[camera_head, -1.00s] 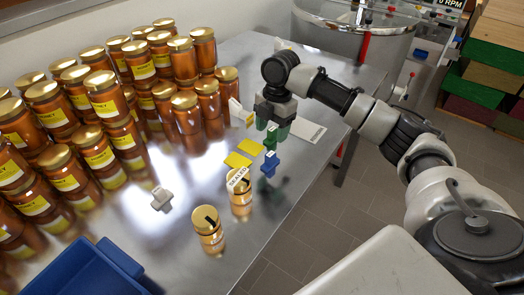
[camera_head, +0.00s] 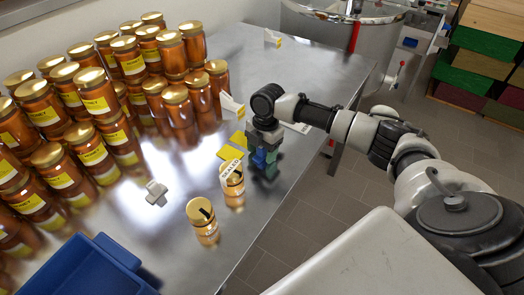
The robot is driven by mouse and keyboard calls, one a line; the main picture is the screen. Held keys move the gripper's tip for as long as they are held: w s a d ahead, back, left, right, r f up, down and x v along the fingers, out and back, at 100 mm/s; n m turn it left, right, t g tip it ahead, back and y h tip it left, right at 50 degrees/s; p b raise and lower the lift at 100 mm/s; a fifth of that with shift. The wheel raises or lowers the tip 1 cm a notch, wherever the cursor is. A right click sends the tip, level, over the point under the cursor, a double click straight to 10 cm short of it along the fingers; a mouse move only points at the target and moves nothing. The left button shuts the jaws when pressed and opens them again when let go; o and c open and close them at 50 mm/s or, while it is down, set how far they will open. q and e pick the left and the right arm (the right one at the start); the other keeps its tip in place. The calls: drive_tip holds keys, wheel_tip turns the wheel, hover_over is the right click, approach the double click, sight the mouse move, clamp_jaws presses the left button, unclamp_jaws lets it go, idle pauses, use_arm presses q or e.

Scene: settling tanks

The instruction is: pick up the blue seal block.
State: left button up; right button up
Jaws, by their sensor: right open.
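The blue seal block (camera_head: 260,158) stands on the steel table near its right edge, just beyond the jar with a "SEALED" strip. My right gripper (camera_head: 264,149) is open and points down right over the block, its fingers close around or beside it. Gripper and block overlap in the picture, so I cannot tell whether they touch. A green piece (camera_head: 271,156) shows at the gripper; whether it is a fingertip or the green block is unclear. The grey block (camera_head: 156,193) lies further left on the table. My left gripper is not in view.
A sealed jar (camera_head: 232,185) and another jar (camera_head: 202,222) stand close in front. Yellow cards (camera_head: 231,148) lie left of the gripper. Many honey jars (camera_head: 92,155) fill the left side. A blue bin (camera_head: 85,270) is at the front left.

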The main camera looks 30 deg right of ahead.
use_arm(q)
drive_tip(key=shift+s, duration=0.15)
use_arm(e)
drive_tip(key=shift+c, duration=0.2)
drive_tip(key=c, duration=1)
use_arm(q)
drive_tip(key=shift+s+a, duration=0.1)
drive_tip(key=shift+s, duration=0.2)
